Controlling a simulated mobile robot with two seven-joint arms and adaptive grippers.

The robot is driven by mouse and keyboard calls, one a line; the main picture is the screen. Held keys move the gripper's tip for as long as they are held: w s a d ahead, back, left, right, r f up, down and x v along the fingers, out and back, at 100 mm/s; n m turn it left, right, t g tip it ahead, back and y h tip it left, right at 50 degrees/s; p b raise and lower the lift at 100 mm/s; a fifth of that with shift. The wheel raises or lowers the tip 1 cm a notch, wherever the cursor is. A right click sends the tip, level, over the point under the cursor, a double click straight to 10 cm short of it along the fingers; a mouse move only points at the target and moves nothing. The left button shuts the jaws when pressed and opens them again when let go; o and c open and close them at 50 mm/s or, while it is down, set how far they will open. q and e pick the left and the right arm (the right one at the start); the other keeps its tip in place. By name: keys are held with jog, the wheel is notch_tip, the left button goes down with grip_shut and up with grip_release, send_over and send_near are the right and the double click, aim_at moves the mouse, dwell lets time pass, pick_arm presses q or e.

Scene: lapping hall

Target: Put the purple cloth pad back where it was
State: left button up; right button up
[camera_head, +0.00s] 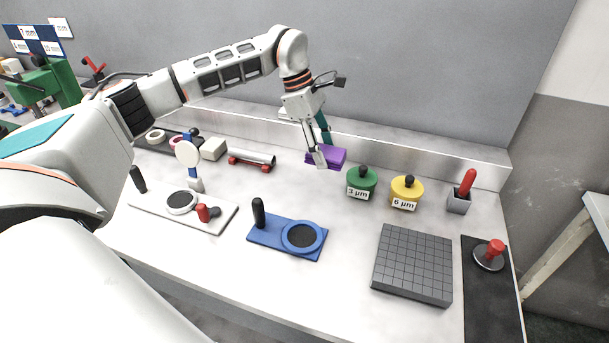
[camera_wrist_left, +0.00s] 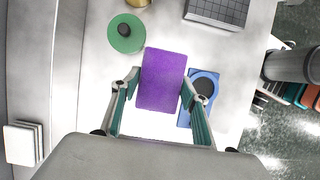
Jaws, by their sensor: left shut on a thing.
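The purple cloth pad (camera_head: 329,157) is a flat rectangular block. It shows towards the back of the bench, left of the green 3 µm pot (camera_head: 361,183). My left gripper (camera_head: 321,150) points down and is shut on the pad. In the left wrist view the purple pad (camera_wrist_left: 162,80) lies between the two fingertips and hides part of the blue plate (camera_wrist_left: 205,76) behind it. The pad seems to be above the bench top; the gap is hard to judge. My right gripper is in neither view.
Right of the green pot stand a yellow 6 µm pot (camera_head: 406,190) and a grey holder (camera_head: 459,201) with a red handle. A silver roller on red feet (camera_head: 252,160) lies left of the pad. A grey grooved block (camera_head: 412,264) sits in front. Bench between is clear.

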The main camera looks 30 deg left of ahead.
pick_arm(q)
jog(key=w+a+r+n+t+y, duration=0.4)
jog(key=w+a+n, duration=0.3)
jog(key=a+n, duration=0.5)
jog(key=n, duration=0.2)
send_near(306, 174)
jog(key=shift+g+h, duration=0.3)
jog(key=x, duration=0.6)
jog(key=shift+w+a+b, duration=0.3)
jog(key=shift+w+b, duration=0.1)
jog(key=shift+w, duration=0.05)
jog(key=shift+f, duration=0.1)
jog(key=shift+f, duration=0.1)
jog(key=o, duration=1)
